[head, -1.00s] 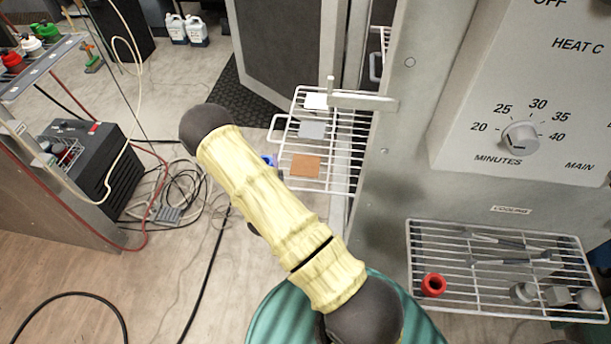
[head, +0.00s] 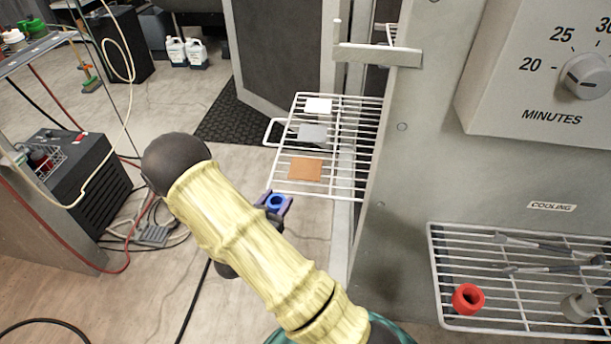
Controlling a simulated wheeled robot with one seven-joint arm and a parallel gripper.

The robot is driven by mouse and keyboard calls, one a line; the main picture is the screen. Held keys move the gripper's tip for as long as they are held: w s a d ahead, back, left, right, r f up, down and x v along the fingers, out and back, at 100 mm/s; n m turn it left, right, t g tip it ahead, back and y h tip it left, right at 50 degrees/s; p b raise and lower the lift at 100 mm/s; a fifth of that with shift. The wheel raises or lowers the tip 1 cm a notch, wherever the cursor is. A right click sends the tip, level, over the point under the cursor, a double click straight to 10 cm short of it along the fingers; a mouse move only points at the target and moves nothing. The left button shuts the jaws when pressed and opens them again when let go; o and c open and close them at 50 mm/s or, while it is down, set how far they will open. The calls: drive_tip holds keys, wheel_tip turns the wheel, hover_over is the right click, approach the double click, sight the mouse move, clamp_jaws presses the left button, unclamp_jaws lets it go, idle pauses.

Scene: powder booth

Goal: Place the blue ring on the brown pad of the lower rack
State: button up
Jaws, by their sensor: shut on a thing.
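The blue ring (head: 275,202) is held in my gripper (head: 276,203), whose jaws are shut on it. My forearm covers part of the gripper. The brown pad (head: 306,169) lies flat and bare on the near part of the white wire rack (head: 346,189), which sticks out from the oven's opening. In the picture the ring is just below and left of the pad, off the rack's near left corner. I cannot tell its height relative to the rack.
A grey pad (head: 312,134) and a white pad (head: 318,105) lie farther back on the same rack. A latch handle (head: 378,54) juts out beyond it. At right, a cooling rack (head: 500,318) holds a red ring (head: 467,298) and grey parts. Cables lie on the floor at left.

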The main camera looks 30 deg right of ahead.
drive_tip(key=shift+d, duration=0.1)
drive_tip(key=b, duration=0.2)
approach(306, 168)
drive_tip(key=w+d+r, duration=0.1)
drive_tip(key=w+d, duration=0.1)
drive_tip(key=w+d+r, duration=0.2)
drive_tip(key=shift+d+r, duration=0.15)
drive_tip(key=shift+d, duration=0.25)
drive_tip(key=shift+d, duration=0.1)
drive_tip(key=x, duration=0.3)
drive_tip(key=shift+w+d+b, duration=0.1)
drive_tip(key=shift+d+b, duration=0.1)
drive_tip(key=shift+b, duration=0.15)
drive_tip(key=shift+w, duration=0.1)
drive_tip(key=shift+f+b, duration=0.25)
drive_tip(key=shift+b, duration=0.1)
